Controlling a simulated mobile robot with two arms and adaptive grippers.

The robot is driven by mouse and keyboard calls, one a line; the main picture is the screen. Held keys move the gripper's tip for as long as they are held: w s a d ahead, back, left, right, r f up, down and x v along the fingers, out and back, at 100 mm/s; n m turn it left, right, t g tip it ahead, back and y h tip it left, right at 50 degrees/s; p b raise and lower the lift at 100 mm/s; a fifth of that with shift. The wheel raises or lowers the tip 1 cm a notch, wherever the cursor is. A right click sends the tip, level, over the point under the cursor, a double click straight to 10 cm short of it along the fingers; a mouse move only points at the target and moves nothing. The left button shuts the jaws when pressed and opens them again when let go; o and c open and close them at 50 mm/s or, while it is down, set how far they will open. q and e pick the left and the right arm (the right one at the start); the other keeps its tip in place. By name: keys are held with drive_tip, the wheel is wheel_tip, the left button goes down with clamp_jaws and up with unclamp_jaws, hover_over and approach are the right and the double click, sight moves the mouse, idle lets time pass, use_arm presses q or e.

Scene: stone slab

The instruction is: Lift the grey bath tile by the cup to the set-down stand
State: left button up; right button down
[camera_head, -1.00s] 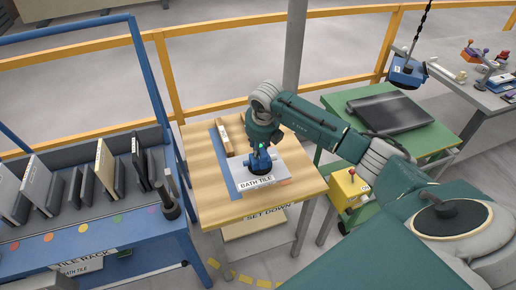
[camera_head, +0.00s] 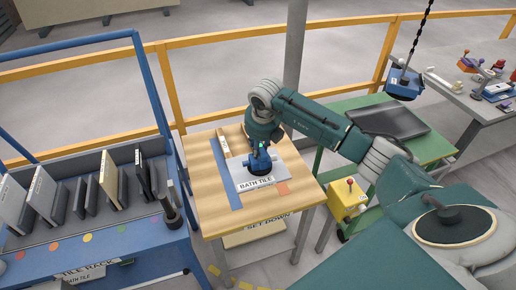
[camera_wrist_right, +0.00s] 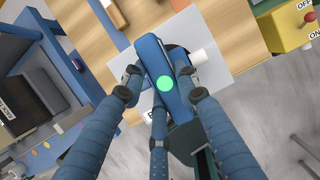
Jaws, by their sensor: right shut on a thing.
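The grey bath tile (camera_head: 272,178) is a flat pale slab with a BATH TILE label, over the wooden top of the set-down stand (camera_head: 225,215). Whether it rests on the top or hangs just above it, I cannot tell. The blue cup (camera_head: 260,161) sits on the tile's upper face. My right gripper (camera_head: 262,143) is shut on the cup from above. In the right wrist view its fingers close around the cup's blue body (camera_wrist_right: 155,65), which shows a green spot, and the tile (camera_wrist_right: 218,28) lies beneath. My left gripper is not in view.
A blue tile rack (camera_head: 150,240) with several upright tiles stands at left. A yellow switch box (camera_head: 347,203) and a green table (camera_head: 437,150) are at right. A blue hoist block (camera_head: 403,84) hangs above. A yellow rail runs behind.

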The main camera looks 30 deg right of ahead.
drive_tip(key=shift+r, duration=0.6)
drive_tip(key=shift+w, duration=0.1)
drive_tip(key=shift+w+d+f+b, duration=0.15)
drive_tip(key=shift+w+b, duration=0.25)
drive_tip(key=shift+w, duration=0.1)
drive_tip(key=w+b, duration=0.2)
drive_tip(key=w, duration=0.1)
drive_tip(key=shift+w+d, duration=0.15)
drive_tip(key=shift+d, duration=0.2)
drive_tip(key=shift+w+d, duration=0.1)
drive_tip(key=shift+w, duration=0.25)
drive_tip(key=shift+b, duration=0.35)
